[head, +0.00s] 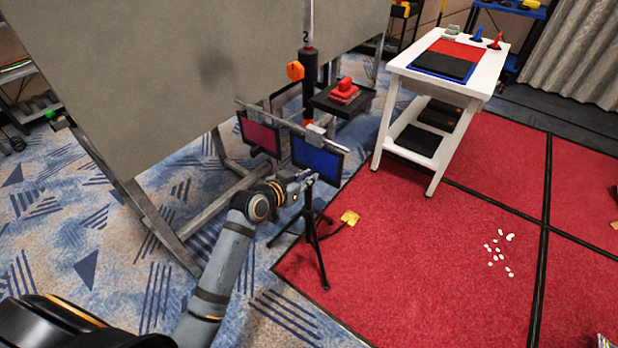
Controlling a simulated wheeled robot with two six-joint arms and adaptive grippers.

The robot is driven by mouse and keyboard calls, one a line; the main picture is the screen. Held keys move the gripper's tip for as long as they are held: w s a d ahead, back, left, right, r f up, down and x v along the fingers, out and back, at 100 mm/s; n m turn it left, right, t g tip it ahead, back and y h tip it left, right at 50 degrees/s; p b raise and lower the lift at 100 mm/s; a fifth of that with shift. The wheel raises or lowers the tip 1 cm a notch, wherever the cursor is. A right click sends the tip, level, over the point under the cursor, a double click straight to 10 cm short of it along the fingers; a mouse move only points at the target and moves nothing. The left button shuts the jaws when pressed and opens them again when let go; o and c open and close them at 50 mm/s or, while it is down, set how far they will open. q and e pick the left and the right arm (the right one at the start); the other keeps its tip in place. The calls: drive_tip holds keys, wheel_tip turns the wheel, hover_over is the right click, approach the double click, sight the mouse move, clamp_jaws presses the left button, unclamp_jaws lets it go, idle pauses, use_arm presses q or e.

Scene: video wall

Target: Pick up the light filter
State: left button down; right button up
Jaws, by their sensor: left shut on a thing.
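Two framed light filters hang side by side from a grey bar on a stand. The blue filter (318,159) is on the right and the magenta filter (259,135) is on the left. My left gripper (308,179) is at the lower left edge of the blue filter and is shut on it. The fingertips are small here and partly merge with the filter's dark frame. The blue filter is close below the bar; I cannot tell whether it still touches it. My right gripper is out of view.
A black tripod (316,240) stands just below the blue filter, with a yellow item (350,217) beside it. A small black shelf (343,103) holds a red object (344,90). A large grey panel (180,70) rises behind. A white table (481,88) stands at right. Small white pieces (497,251) lie on the red carpet.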

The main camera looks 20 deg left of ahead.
use_arm(q)
drive_tip(key=s+a+p, duration=0.3)
drive_tip(key=s, duration=0.5)
drive_tip(key=s+a+p, duration=0.3)
drive_tip(key=s, duration=0.5)
drive_tip(key=shift+s+f, duration=0.2)
drive_tip(key=shift+s, duration=0.15)
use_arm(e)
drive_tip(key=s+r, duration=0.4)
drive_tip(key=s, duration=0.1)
